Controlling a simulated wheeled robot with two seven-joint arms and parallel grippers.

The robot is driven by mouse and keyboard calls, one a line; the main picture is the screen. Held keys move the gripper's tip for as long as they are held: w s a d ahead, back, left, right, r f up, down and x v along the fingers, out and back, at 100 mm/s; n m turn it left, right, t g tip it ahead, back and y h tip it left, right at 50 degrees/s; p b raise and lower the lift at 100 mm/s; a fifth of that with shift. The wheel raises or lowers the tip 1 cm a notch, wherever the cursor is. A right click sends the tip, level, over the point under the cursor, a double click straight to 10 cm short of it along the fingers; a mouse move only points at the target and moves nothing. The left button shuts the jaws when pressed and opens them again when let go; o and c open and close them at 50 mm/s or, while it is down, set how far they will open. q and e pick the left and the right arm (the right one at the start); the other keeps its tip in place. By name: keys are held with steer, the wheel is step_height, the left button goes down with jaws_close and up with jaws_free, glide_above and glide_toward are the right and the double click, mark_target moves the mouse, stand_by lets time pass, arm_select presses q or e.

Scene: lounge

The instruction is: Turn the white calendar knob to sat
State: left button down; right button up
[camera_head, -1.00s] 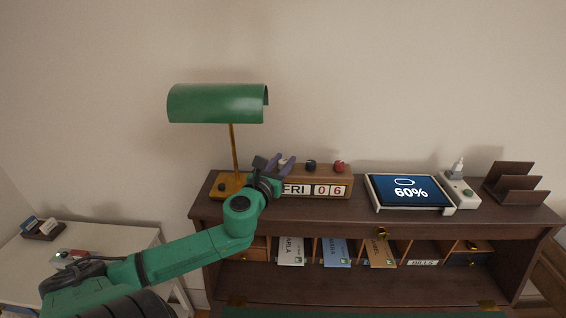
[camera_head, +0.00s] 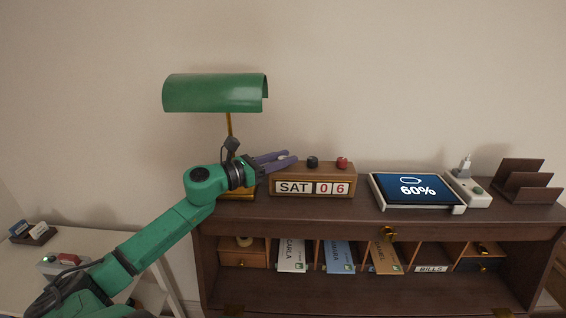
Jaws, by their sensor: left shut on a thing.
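The wooden calendar (camera_head: 312,196) stands on the desk top and reads SAT 06. Its white knob (camera_head: 282,158) is on top at the left, mostly hidden between my purple fingers. My left gripper (camera_head: 284,160) reaches in from the left and is shut on the white knob. The black knob (camera_head: 313,162) and the red knob (camera_head: 342,162) stand free to its right. My right gripper is not in view.
A green desk lamp (camera_head: 215,93) stands behind my left wrist. A tablet (camera_head: 416,189) showing 60%, a white power strip (camera_head: 468,190) and a brown letter rack (camera_head: 526,182) are to the right. Envelopes fill slots below. A white side table (camera_head: 95,243) is at left.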

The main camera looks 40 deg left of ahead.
arm_select(q)
steer(key=shift+r, duration=0.15)
steer(key=c, duration=0.5)
jaws_free()
steer(key=shift+s+a, duration=0.1)
steer(key=shift+s, duration=0.15)
steer(key=b+v, duration=0.3)
steer(key=v, duration=1)
steer(key=shift+s+a, duration=0.1)
steer(key=shift+s, duration=0.05)
steer(key=shift+s+a, duration=0.1)
steer(key=shift+s, duration=0.3)
